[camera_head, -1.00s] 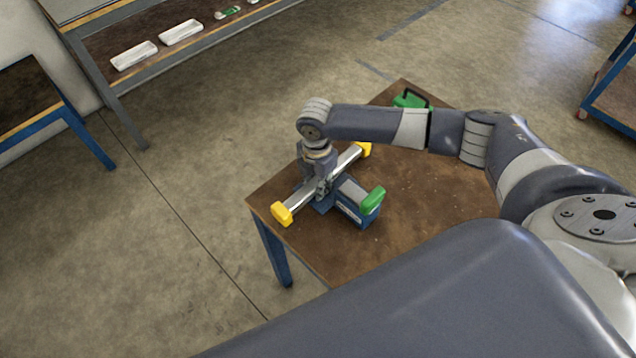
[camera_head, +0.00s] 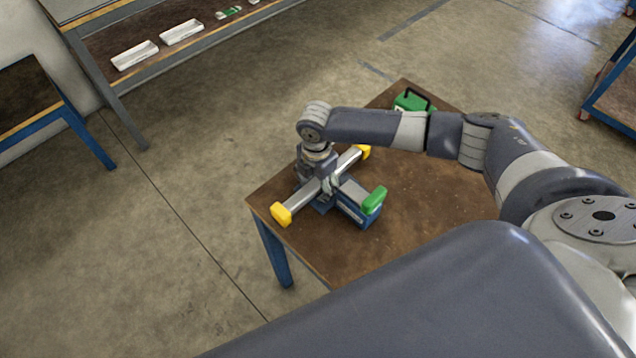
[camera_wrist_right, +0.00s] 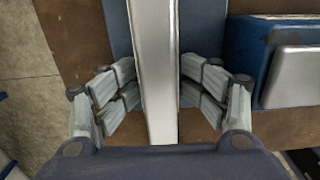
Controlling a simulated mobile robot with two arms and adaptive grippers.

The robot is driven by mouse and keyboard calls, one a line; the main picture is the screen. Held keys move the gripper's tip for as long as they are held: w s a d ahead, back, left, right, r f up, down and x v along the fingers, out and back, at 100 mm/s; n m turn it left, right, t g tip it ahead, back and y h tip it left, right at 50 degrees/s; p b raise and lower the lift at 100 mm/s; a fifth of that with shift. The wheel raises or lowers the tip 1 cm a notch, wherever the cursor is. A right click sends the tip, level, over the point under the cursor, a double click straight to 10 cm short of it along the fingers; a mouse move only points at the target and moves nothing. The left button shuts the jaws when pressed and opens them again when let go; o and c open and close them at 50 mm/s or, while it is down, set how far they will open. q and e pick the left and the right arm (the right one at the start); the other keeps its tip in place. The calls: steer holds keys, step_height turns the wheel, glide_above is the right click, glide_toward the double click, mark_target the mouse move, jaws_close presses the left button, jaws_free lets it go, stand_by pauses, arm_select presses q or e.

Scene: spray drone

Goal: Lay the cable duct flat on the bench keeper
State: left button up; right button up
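The cable duct (camera_head: 300,200) is a long silver bar with yellow end caps. It lies across the bench keeper (camera_head: 355,205), a blue block with a grey top and a green end piece. My right gripper (camera_head: 328,184) is over the middle of the duct, pointing down. In the right wrist view the duct (camera_wrist_right: 155,70) runs between the fingertips (camera_wrist_right: 160,82), which meet both its sides. Part of the keeper's blue base (camera_wrist_right: 120,25) shows under the duct. The exact contact of duct and keeper is hidden by the gripper. My left gripper is out of view.
The brown bench top (camera_head: 430,210) is clear to the right of the keeper. A green case with a black handle (camera_head: 412,101) stands at its far edge. A shelf with white trays (camera_head: 135,55) is at the upper left, across open floor.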

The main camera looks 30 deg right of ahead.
steer(key=shift+s+a+f, duration=0.1)
steer(key=shift+s+f, duration=0.25)
steer(key=shift+f, duration=0.25)
steer(key=shift+s+r, duration=0.1)
steer(key=shift+r, duration=0.2)
steer(key=r, duration=0.8)
steer(key=shift+w, duration=0.3)
steer(key=shift+r, duration=0.1)
steer(key=shift+a, duration=0.1)
